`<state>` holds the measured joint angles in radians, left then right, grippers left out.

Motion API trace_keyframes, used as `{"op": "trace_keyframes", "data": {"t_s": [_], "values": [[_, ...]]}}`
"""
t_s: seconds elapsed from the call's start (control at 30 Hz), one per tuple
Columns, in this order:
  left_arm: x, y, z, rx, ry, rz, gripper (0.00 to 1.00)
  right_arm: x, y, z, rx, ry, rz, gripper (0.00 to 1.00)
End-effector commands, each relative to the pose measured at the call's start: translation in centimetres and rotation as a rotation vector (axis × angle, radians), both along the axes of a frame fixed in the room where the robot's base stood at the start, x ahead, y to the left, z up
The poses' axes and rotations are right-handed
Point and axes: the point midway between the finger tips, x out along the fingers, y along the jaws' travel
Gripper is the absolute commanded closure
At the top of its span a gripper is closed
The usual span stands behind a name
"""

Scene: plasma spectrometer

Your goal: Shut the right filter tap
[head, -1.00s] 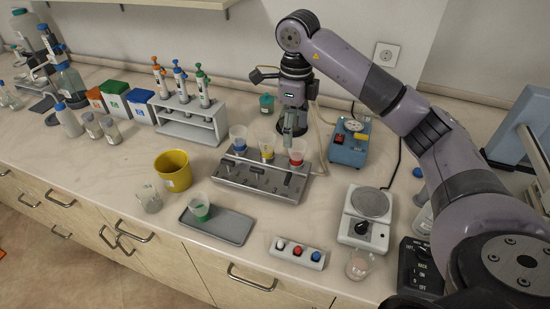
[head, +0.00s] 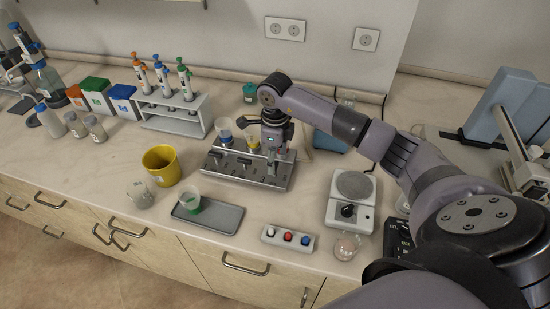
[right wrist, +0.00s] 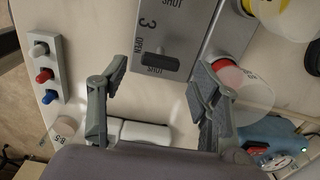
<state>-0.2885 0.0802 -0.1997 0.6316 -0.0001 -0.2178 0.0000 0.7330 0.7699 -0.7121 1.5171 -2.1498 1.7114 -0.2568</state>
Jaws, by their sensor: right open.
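The filter manifold (head: 222,170) is a grey metal block with several black taps on its front panel and filter cups behind. In the right wrist view the right tap (right wrist: 160,63) is a black bar handle beside the number 3 and the OPEN and SHUT lettering. My right gripper (right wrist: 158,88) is open, with its fingers apart on either side of the tap's line and not visibly touching it. In the head view my right gripper (head: 272,174) is over the right end of the manifold and hides much of that tap. My left gripper is not in view.
A filter cup with a red base (right wrist: 232,74) is close beside one finger. A yellow-based cup (head: 254,142) and a blue-based cup (head: 224,132) stand to the left. A switch box (head: 288,237), a stirrer (head: 350,200) and a tray (head: 208,217) are nearby.

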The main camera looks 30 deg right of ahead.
Motion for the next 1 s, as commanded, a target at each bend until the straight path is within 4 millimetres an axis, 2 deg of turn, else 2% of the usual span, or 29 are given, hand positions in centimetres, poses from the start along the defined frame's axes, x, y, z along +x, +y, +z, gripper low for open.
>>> {"op": "trace_keyframes", "data": {"t_s": [0.2,0.53,1.0], "values": [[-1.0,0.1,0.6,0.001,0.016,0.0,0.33,0.0,0.0,-2.1,0.001,0.001,-0.001,0.42],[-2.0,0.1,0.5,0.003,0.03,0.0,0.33,0.0,0.0,-2.5,0.0,0.0,0.0,0.42],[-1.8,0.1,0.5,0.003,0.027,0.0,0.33,0.0,0.0,-2.4,-0.001,-0.001,-0.001,0.73]]}}
